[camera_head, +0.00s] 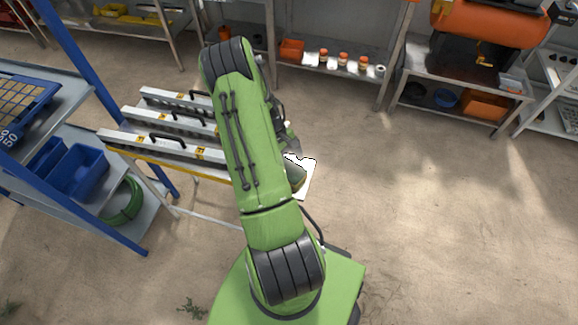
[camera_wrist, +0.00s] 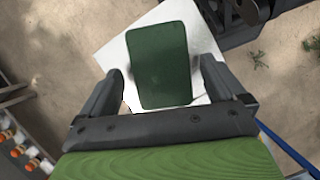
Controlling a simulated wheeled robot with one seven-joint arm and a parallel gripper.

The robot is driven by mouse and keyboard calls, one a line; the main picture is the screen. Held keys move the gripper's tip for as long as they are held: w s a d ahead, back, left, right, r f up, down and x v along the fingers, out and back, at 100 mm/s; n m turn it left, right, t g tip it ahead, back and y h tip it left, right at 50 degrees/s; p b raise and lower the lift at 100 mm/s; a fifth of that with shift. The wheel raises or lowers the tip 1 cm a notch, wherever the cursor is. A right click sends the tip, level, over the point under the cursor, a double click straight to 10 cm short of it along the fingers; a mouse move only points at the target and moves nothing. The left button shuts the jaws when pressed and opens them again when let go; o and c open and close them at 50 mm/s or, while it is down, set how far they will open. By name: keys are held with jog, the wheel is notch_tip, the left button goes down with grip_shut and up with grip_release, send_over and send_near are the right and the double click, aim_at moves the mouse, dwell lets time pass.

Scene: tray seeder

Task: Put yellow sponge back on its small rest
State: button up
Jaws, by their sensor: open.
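In the wrist view a dark green rectangular pad (camera_wrist: 160,75) lies flat over a white board (camera_wrist: 113,52). It may be the sponge's scouring face; no yellow side shows. My gripper (camera_wrist: 162,68) is open, with one finger on each side of the pad. A narrow gap shows at each side, and whether the fingers reach down beside it I cannot tell. In the head view part of the white board (camera_head: 306,184) shows to the right of my arm, which hides my fingers. I cannot make out a small rest in either view.
A bench holds several metal rails with black handles (camera_head: 168,140) left of my arm. A blue-framed rack (camera_head: 85,75) with blue bins (camera_head: 77,172) stands further left. Shelves with small bottles (camera_head: 343,60) line the back. The floor at right (camera_head: 450,210) is clear.

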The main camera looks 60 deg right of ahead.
jog(key=a+p+v, duration=0.1)
jog(key=v, duration=0.9)
jog(key=shift+d+r+p, duration=0.3)
jog(key=shift+d+p, duration=0.05)
jog(key=shift+d, duration=0.05)
jog(key=w+a+r+t+h, duration=0.15)
jog(key=w+a+r, duration=0.25)
jog(key=a+r, duration=0.4)
jog(key=w+a+r+t, duration=0.3)
jog(key=w+a+r, duration=0.1)
jog(key=a+r, duration=0.45)
jog(key=s+a+r+n+t, duration=0.1)
jog(key=s+a+r, duration=0.3)
jog(key=a, duration=0.4)
jog(key=s+a+r+n+t, duration=0.1)
jog(key=s+a+r+t, duration=0.3)
jog(key=s+a, duration=0.2)
jog(key=shift+s+a+n, duration=0.3)
jog(key=shift+s+a, duration=0.1)
jog(key=shift+a, duration=0.75)
jog(key=shift+t, duration=0.25)
jog(key=shift+r+p, duration=0.5)
jog(key=shift+r, duration=0.05)
